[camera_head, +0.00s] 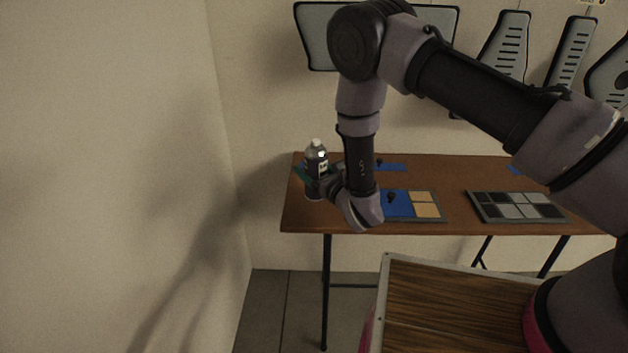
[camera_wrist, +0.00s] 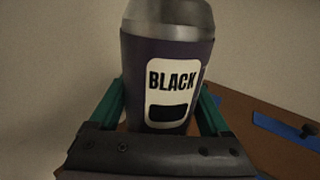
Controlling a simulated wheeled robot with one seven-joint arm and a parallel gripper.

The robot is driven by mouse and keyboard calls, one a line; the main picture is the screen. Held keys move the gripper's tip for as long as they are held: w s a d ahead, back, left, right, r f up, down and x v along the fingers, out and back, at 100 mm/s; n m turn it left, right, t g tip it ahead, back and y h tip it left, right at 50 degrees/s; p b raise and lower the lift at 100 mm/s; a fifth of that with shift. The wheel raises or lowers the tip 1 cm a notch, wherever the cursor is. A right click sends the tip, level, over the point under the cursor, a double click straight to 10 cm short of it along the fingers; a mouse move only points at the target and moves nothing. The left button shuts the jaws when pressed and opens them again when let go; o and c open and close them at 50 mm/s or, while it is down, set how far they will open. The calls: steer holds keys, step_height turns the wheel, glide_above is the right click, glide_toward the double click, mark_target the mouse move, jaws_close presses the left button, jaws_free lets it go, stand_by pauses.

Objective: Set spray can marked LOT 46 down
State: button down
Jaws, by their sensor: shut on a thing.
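The spray can (camera_head: 317,156) is dark with a grey top and white cap, and it stands upright at the left end of the brown table (camera_head: 450,170). In the wrist view the can (camera_wrist: 135,80) shows a white label reading BLACK; I cannot read a LOT number. My gripper (camera_head: 317,178) is shut on the can, its green fingers on both sides of it in the wrist view (camera_wrist: 163,110). The can's lower part is partly hidden by my gripper, and I cannot tell whether its base touches the table.
A tray with blue and orange panels (camera_head: 426,210) lies right of my gripper, with a dark knob on it. A tray of grey squares (camera_head: 515,207) lies further right. Blue tape (camera_head: 392,168) marks the table's back. A wall stands close on the left.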

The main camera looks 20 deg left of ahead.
steer(key=shift+f, duration=1.95)
jaws_free()
steer(key=shift+f, duration=0.1)
steer(key=shift+d, duration=0.15)
steer(key=v, duration=1.1)
steer(key=shift+s+d, duration=0.3)
